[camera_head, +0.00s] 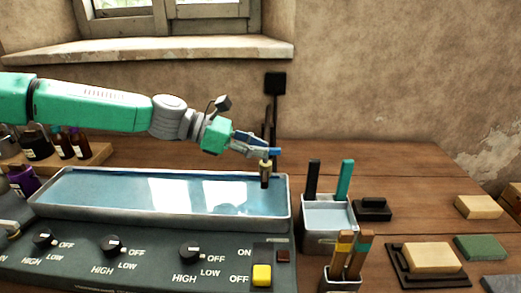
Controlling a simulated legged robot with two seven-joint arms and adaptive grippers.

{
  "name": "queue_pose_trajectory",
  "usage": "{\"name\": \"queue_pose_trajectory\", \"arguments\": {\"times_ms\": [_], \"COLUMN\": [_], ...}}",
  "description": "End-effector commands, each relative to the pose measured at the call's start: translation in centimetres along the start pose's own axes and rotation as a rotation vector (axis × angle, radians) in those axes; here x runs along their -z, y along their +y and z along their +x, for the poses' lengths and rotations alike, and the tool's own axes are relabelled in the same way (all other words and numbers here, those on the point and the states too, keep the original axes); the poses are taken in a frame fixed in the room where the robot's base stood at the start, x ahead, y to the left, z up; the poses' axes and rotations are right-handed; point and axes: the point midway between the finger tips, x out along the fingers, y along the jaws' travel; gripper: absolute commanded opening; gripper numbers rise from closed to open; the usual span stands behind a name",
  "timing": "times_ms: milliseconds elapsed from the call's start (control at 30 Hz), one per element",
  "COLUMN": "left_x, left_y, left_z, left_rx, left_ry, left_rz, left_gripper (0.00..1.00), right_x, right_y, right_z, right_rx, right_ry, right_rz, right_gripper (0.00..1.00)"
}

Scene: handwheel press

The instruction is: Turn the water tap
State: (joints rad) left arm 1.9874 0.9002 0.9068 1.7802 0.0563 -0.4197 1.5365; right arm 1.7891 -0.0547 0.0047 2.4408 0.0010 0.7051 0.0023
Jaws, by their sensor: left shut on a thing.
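The water tap (265,172) shows as a small cylinder with a brass-coloured upper part and a dark lower end, above the right end of the water-filled tray (60,210). My left gripper (264,152) reaches in from the left over the tray and is shut at the top of the tap. A blue piece shows at the fingertips; I cannot tell whether it is a tap handle or part of my gripper. The fingers hide most of the contact. My right gripper is not in view.
A dark post with a square head (275,84) stands behind my gripper. A control panel with knobs (113,245) and a yellow button (262,275) is in front. A metal container (329,240) stands at right. Bottles (80,144) stand at left.

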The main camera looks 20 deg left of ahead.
Motion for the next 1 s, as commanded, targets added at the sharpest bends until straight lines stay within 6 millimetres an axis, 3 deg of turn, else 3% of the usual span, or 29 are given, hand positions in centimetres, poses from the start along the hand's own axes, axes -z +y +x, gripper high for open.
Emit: {"name": "queue_pose_trajectory", "arguments": {"times_ms": [733, 800, 1000], "left_x": [0.18, 0.17, 0.11], "left_y": [0.43, 0.43, 0.31], "left_z": [-0.09, -0.08, -0.04], "left_rx": [0.082, 0.082, 0.085], "left_ry": [0.003, 0.003, 0.002], "left_rz": [0.036, 0.036, 0.036], "left_gripper": [0.00, 0.29, 0.31], "right_x": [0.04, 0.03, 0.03], "right_y": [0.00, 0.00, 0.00], "right_z": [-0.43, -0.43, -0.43], "right_rx": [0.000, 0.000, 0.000], "right_ry": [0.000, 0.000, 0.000], "right_rz": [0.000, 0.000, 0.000], "right_gripper": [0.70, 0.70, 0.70]}}
